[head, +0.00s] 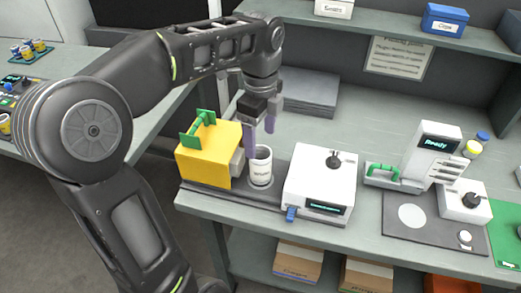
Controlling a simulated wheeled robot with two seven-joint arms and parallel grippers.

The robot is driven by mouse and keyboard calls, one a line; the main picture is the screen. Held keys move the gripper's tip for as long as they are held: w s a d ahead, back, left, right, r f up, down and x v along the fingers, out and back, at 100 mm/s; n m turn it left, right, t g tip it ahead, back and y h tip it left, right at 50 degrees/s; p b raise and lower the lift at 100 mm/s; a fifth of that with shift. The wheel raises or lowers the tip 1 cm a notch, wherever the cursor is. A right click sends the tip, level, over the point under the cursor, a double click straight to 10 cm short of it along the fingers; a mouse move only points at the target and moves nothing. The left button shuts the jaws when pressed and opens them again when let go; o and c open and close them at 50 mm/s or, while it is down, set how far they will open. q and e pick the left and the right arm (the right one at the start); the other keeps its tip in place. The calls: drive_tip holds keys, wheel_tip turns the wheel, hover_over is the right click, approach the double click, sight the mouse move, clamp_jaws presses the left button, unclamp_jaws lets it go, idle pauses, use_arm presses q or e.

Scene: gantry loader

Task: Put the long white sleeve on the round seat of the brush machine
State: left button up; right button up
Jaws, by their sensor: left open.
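A white upright cylinder with dark lettering (261,168), which looks like the sleeve, stands on the dark base (207,191) between a yellow block and a white control box. A round rim shows around its foot; the seat under it is mostly hidden. My left gripper (261,131) is open just above the cylinder, with its purple fingers pointing down near its top edge. I cannot tell whether a finger touches it. The yellow block (205,158) has a green handle (198,128) on top. The white box (319,183) has a black knob and a lit display. My right gripper is not in view.
To the right stands a white machine reading "Ready" (437,147), with a green handle and a grey pad (399,232) bearing a pale disc. A dark flat stack (308,92) lies behind. A shelf (397,36) with boxes runs along the back. The middle of the bench is clear.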

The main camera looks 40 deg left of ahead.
use_arm(q)
drive_tip(key=shift+r, duration=1.15)
